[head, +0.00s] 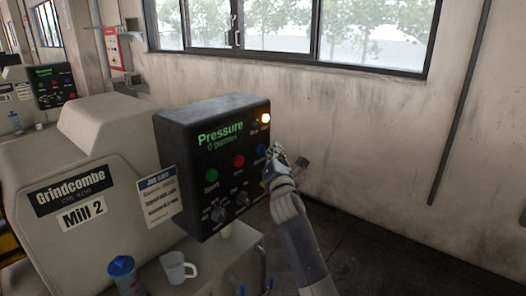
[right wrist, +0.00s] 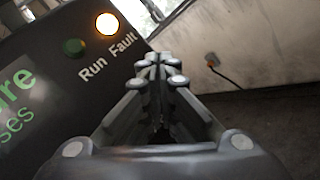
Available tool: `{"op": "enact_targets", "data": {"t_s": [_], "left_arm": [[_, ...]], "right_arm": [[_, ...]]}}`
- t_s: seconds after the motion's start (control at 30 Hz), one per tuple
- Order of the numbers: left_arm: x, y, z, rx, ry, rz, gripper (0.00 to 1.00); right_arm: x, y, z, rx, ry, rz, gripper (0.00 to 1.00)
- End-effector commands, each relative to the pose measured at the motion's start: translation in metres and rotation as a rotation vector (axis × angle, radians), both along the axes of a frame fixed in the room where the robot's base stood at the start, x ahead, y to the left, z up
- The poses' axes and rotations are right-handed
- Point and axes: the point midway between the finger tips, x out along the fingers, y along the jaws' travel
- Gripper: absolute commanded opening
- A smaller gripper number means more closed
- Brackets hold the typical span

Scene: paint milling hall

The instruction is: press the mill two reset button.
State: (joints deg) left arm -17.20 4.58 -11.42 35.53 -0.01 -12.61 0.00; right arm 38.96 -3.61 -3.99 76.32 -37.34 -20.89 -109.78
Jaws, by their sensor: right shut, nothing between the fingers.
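The Mill 2 control box (head: 178,128) is dark, with a green "Pressure" display on its front. A blue button (head: 261,150), which looks like the reset, sits at the right of the button row, beside a red button (head: 239,160) and a green one (head: 211,175). My right gripper (head: 276,157) is shut and empty, just right of the blue button; I cannot tell whether it touches. In the right wrist view the shut fingers (right wrist: 160,66) point past the box's edge, and the blue button is not visible. My left gripper is not in view.
The fault lamp (head: 266,118) glows amber; the run lamp (right wrist: 74,47) is dim green. A job card (head: 159,199) hangs left of the box. A white mug (head: 178,267) and a blue-lidded cup (head: 124,272) stand below. Open floor lies right of the box.

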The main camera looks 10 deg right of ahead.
Motion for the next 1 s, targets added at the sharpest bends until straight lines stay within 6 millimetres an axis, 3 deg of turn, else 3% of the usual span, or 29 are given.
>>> {"op": "enact_targets", "data": {"t_s": [1.0], "left_arm": [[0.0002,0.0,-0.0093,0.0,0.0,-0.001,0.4]], "right_arm": [[0.0096,0.0078,0.0001,-0.001,0.0,0.0,0.0]]}}
